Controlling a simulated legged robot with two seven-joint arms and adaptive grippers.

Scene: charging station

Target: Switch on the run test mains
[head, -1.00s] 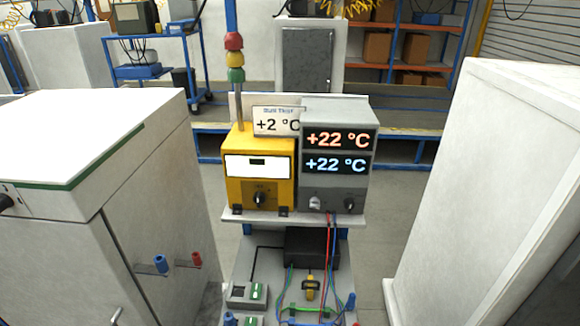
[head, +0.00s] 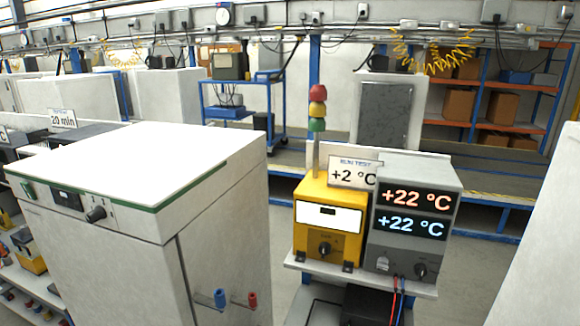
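A sign (head: 352,173) reading "RUN TEST +2 °C" stands behind a yellow box (head: 313,258) on a small stand. The yellow box has a blank white panel and a dark knob (head: 325,249). A grey unit (head: 450,179) beside it shows +22 °C in red and +22 °C in blue, with a dark knob (head: 421,270) below. A red, yellow and green stack light (head: 317,108) rises behind the yellow box. I cannot tell which control is the run test mains. Neither of my grippers is in view.
A white cabinet (head: 115,275) at the left has a green switch (head: 27,189), a dark knob (head: 96,214), and blue and red fittings on its side. Another white cabinet (head: 545,250) stands at the right. Floor shows between the left cabinet and the stand.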

